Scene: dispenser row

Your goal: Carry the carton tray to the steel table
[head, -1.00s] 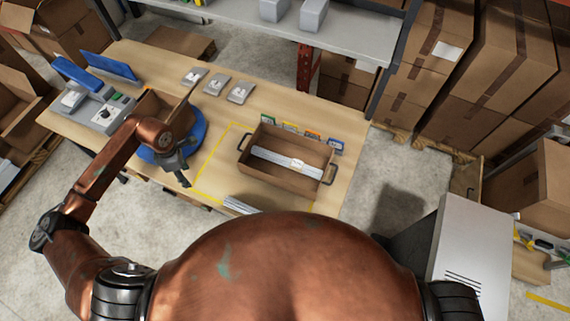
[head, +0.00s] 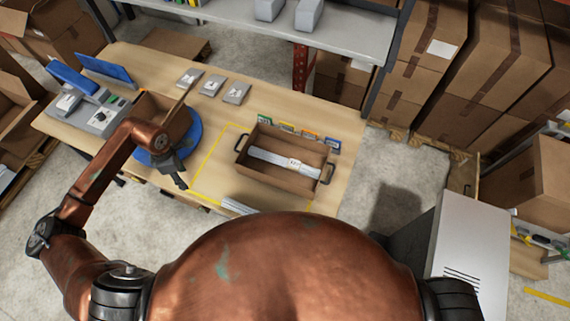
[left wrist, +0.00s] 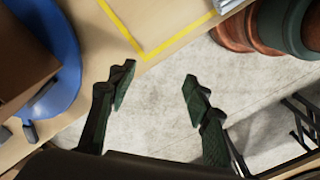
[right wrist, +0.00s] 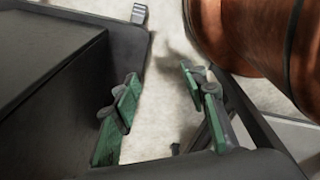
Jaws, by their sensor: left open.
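The carton tray (head: 272,176) is an open brown box with a dark handle at each end. It sits on the wooden table, mostly inside a yellow outline, with a pale strip and a small label inside. My left gripper (head: 180,184) is left of the tray, near the table's front edge and apart from it. In the left wrist view its fingers (left wrist: 157,92) are open and empty above the floor. My right gripper (right wrist: 160,88) is outside the head view; in its wrist view its fingers are apart and empty. I cannot pick out the steel table with certainty.
A grey metal-topped unit with slots (head: 472,245) stands at the right. A blue round stand (head: 190,140) with a carton box is left of the tray. Small coloured cards line the tray's far side. Stacked cartons (head: 500,70) and a shelf are behind. Floor between table and unit is clear.

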